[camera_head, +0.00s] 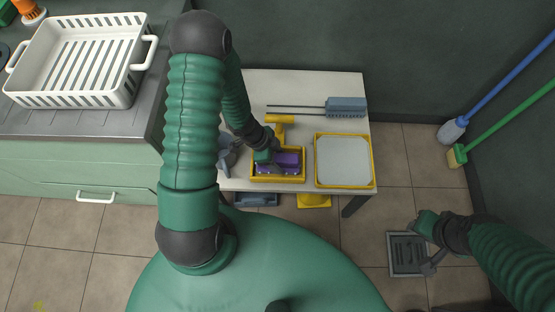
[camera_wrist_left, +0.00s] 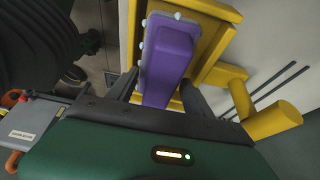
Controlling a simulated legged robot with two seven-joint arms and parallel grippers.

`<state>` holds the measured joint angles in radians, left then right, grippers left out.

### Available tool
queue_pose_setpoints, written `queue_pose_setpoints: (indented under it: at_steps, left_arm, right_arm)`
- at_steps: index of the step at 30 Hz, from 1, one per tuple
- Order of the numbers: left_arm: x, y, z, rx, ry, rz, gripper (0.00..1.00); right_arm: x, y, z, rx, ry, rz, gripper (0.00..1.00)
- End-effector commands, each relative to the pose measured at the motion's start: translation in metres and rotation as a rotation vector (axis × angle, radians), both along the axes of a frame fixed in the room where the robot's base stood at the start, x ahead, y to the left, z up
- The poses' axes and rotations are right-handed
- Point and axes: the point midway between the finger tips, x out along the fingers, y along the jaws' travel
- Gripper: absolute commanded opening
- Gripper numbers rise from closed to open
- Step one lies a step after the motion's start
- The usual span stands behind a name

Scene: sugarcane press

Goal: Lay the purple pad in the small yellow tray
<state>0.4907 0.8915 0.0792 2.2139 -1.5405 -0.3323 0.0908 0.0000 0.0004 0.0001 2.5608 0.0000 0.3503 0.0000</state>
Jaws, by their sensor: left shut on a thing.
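The purple pad (camera_head: 290,161) shows over the small yellow tray (camera_head: 279,180) on the white table, within the tray's outline in the head view. My left gripper (camera_head: 268,158) is shut on the pad and hides part of it. In the left wrist view the pad (camera_wrist_left: 168,60) lies between my fingers (camera_wrist_left: 160,95), with the yellow tray (camera_wrist_left: 212,45) behind it. I cannot tell whether the pad touches the tray's floor. My right gripper (camera_head: 424,247) is open and empty at the lower right, away from the table.
A larger yellow-rimmed tray (camera_head: 345,187) stands right of the small one. A yellow handled piece (camera_head: 280,119) and a grey-blue brush (camera_head: 345,106) lie behind. A grey object (camera_head: 228,152) is close on the left. A white basket (camera_head: 85,60) sits on the counter.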

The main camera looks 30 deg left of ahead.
Motion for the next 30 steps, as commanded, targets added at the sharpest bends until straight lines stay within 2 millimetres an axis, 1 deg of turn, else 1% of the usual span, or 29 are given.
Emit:
queue_pose_setpoints:
  at_steps: [1, 4, 15, 18, 19, 21, 24, 30]
  left_arm:
    - [0.0, 0.0, 0.003, 0.0, -0.002, -0.001, 0.27]
    - [0.0, 0.0, 0.003, 0.0, -0.002, -0.001, 0.27]
    - [0.0, 0.0, -0.009, -0.002, -0.001, 0.0, 0.27]
    - [0.0, 0.0, -0.009, -0.002, -0.001, 0.0, 0.27]
    - [0.0, 0.0, -0.009, -0.002, -0.001, 0.0, 0.61]
    - [0.0, 0.0, -0.009, -0.001, -0.001, 0.0, 0.7]
    - [0.0, 0.0, -0.009, -0.001, -0.001, 0.0, 0.81]
    - [0.0, 0.0, -0.009, -0.001, -0.001, 0.0, 0.81]
  right_arm:
    - [0.0, 0.0, 0.003, 0.0, -0.001, 0.0, 0.36]
    - [0.001, 0.0, 0.003, 0.0, -0.002, 0.0, 0.36]
    - [0.001, 0.0, -0.004, 0.0, -0.002, 0.0, 0.36]
    - [0.001, 0.0, -0.003, 0.0, -0.001, 0.0, 0.36]
    - [0.001, 0.0, -0.003, 0.0, -0.002, 0.0, 0.36]
    - [0.001, 0.0, -0.003, 0.0, -0.002, 0.0, 0.36]
    - [0.001, 0.0, -0.003, 0.0, -0.001, 0.0, 0.36]
    - [0.001, 0.0, -0.003, 0.0, -0.001, 0.0, 0.36]
